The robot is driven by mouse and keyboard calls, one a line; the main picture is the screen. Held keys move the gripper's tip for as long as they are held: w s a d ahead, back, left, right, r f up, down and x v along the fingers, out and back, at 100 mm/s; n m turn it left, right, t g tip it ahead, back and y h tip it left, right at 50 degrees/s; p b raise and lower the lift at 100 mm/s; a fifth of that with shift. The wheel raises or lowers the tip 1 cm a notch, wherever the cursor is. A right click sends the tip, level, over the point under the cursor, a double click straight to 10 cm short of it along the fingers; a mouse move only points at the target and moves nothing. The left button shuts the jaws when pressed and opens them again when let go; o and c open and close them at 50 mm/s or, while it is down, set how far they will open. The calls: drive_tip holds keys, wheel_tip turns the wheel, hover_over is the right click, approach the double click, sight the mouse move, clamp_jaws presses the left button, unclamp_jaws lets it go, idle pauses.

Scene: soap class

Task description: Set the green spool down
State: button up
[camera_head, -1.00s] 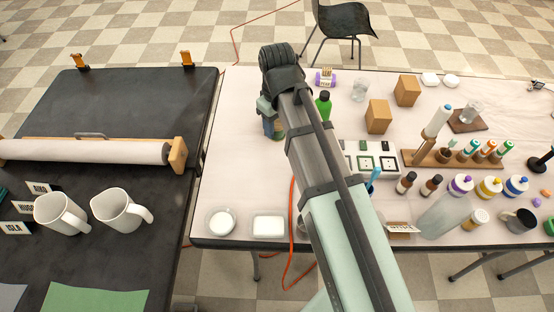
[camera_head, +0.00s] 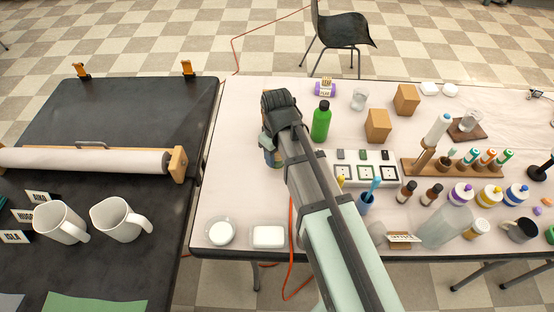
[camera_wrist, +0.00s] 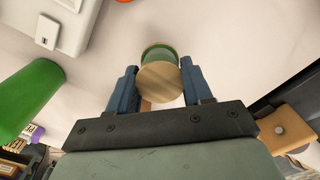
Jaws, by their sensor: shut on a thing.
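The green spool (camera_wrist: 160,52) shows in the wrist view as a green band with a round wooden end (camera_wrist: 160,83) facing the camera. My gripper (camera_wrist: 159,80) has its two blue fingers closed on either side of the spool. In the head view my gripper (camera_head: 270,152) is low over the left part of the white-covered table (camera_head: 228,190), and my arm hides most of the spool there. I cannot tell whether the spool touches the table.
A green bottle (camera_head: 321,122) stands close to the right of my gripper. A white switch panel (camera_head: 365,170) lies farther right. Two white soap dishes, one round (camera_head: 221,231) and one square (camera_head: 268,237), sit at the front edge. The table left of my gripper is clear.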

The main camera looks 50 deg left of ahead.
sight(277, 155)
drive_tip(key=shift+f, duration=1.55)
drive_tip(key=shift+f, duration=0.1)
drive_tip(key=o, duration=1)
wheel_tip(277, 155, up, 12)
drive_tip(key=shift+r, duration=0.15)
